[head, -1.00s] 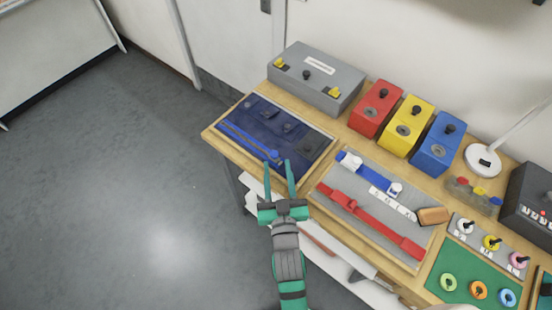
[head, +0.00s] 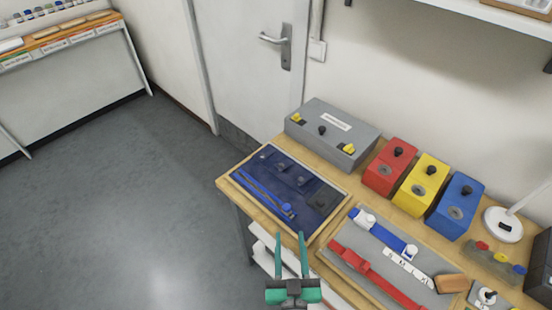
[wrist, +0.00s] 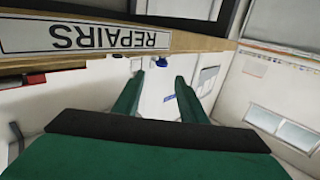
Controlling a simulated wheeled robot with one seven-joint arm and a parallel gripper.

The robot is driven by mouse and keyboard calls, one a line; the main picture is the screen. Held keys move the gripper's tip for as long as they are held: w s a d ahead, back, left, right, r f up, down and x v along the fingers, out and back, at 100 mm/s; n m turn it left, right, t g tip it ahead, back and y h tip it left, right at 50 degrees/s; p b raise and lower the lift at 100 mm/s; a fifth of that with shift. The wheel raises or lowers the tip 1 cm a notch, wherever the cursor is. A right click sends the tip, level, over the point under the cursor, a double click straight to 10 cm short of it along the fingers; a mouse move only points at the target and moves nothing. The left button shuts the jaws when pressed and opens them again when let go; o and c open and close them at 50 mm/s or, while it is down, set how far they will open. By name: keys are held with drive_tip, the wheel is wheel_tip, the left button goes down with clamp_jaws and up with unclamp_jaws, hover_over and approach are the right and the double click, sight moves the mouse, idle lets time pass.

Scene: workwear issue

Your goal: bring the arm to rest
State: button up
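My gripper (head: 292,258) has two green fingers, which stand apart with nothing between them. In the head view it is at the bottom, just off the front edge of the wooden bench (head: 228,187), below the dark blue tray. In the wrist view my gripper (wrist: 158,82) also shows open and empty, with a wooden edge bearing an upside-down REPAIRS label (wrist: 85,37) close above it. The rest of my arm is mostly out of the head view.
A dark blue tray (head: 318,212) lies at the bench's left end. A grey board (head: 345,250) with blue and red straps lies right of it. A grey box (head: 310,138) and red (head: 378,178), yellow (head: 412,198) and blue (head: 446,217) boxes stand behind. The floor at left is clear.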

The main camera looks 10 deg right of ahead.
drive_tip(key=s+a+f+n+g+y, duration=0.1)
drive_tip(key=s+a, duration=0.4)
drive_tip(key=s, duration=0.5)
drive_tip(key=s+a+f+g+y, duration=0.1)
drive_tip(key=s+a, duration=0.4)
drive_tip(key=s, duration=0.5)
drive_tip(key=shift+s+f+n+y, duration=0.25)
drive_tip(key=shift+f+n+y, duration=0.15)
drive_tip(key=shift+f, duration=0.5)
